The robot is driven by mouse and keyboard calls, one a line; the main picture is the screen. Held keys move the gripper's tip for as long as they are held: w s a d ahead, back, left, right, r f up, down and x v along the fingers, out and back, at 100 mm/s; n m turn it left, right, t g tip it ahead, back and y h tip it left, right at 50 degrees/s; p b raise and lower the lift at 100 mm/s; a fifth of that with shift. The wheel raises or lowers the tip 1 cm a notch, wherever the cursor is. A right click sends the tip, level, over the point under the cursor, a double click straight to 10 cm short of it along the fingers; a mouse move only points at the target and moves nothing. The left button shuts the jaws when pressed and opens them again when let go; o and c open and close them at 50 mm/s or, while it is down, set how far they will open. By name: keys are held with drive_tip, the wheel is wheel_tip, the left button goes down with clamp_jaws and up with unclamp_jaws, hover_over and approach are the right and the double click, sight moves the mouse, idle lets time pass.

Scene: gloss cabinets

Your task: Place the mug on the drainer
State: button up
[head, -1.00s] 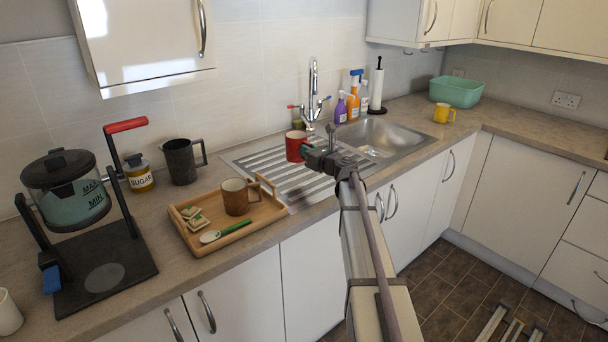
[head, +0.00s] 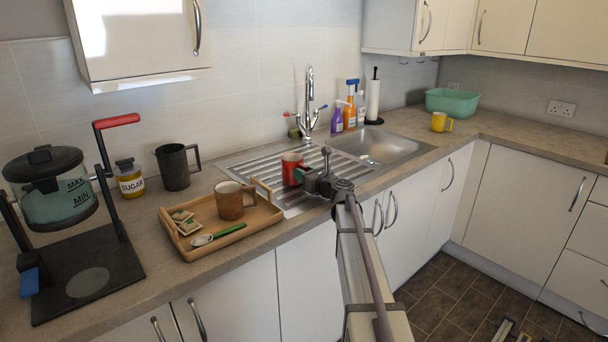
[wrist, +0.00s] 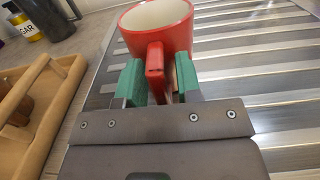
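The red mug (head: 291,168) is upright over the front part of the ribbed metal drainer (head: 262,160). My gripper (head: 302,174) is at its handle, on the mug's near right side. In the wrist view, the red mug (wrist: 158,28) shows its pale inside, and its handle stands between the two green fingers of my gripper (wrist: 157,82). The fingers are closed around the handle, though a narrow gap seems to show on the right. The fingers hide the mug's lower part, so I cannot tell whether its base touches the drainer.
A wooden tray (head: 222,243) with a brown mug (head: 229,201) stands left of the drainer. A dark jug (head: 174,167) and sugar jar (head: 131,181) are behind it. The tap (head: 309,100) rises behind the drainer; the sink basin (head: 375,147) is right. Ribs left of the mug are clear.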

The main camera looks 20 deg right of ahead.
drive_tip(key=shift+o, duration=0.6)
drive_tip(key=shift+r, duration=0.15)
drive_tip(key=v, duration=1.2)
